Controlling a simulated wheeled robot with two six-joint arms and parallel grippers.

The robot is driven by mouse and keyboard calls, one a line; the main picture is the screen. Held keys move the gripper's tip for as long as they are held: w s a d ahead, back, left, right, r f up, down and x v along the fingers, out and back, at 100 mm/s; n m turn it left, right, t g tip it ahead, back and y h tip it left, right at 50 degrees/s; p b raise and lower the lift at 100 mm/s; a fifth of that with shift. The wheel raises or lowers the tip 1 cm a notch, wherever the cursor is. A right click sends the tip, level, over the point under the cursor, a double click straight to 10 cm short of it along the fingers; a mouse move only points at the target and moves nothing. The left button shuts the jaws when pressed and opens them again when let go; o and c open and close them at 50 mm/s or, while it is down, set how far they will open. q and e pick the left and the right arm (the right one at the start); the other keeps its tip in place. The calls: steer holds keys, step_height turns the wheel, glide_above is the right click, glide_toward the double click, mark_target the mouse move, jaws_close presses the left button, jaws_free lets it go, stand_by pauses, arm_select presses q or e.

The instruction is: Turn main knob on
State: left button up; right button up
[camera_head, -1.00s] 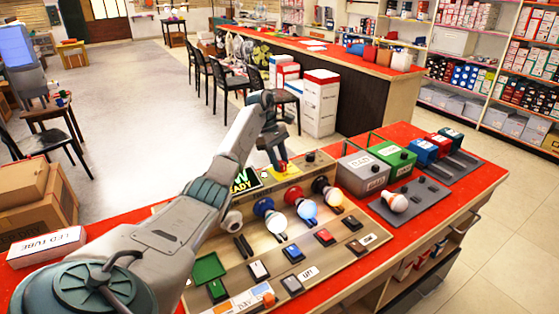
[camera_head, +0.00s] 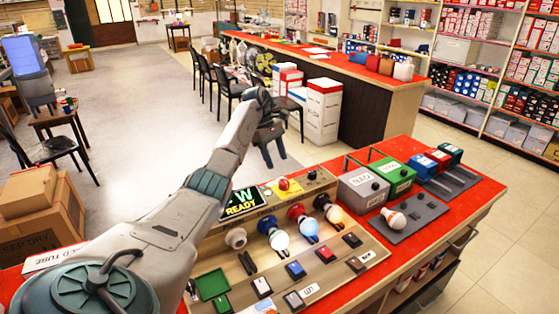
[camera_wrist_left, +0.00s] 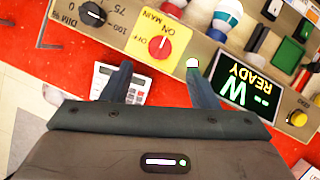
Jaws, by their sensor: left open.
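The main knob (camera_head: 284,184) is red on a yellow plate at the panel's (camera_head: 345,270) far edge. In the left wrist view the knob (camera_wrist_left: 159,47) shows clearly, with ON, OFF and MAIN printed around it. A pale mark on the knob points up and slightly right there; I cannot tell its exact setting. My left gripper (camera_head: 273,157) is open and empty, apart from the knob and behind the panel's far edge in the head view. Its two fingers (camera_wrist_left: 160,82) stand apart below the knob in the wrist view. My right gripper is not in view.
A display (camera_head: 243,202) reading READY stands left of the knob. Bulbs, one white (camera_head: 280,240), and several switches fill the panel. A black dimmer knob (camera_wrist_left: 93,14) is beside the yellow plate. A calculator (camera_wrist_left: 122,84) lies beyond the panel. Grey and green boxes (camera_head: 392,173) stand right.

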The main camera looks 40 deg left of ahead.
arm_select(q)
steer(key=p+v, duration=0.1)
steer(key=v, duration=0.1)
steer(key=shift+a+r, duration=0.15)
steer(key=shift+r, duration=0.1)
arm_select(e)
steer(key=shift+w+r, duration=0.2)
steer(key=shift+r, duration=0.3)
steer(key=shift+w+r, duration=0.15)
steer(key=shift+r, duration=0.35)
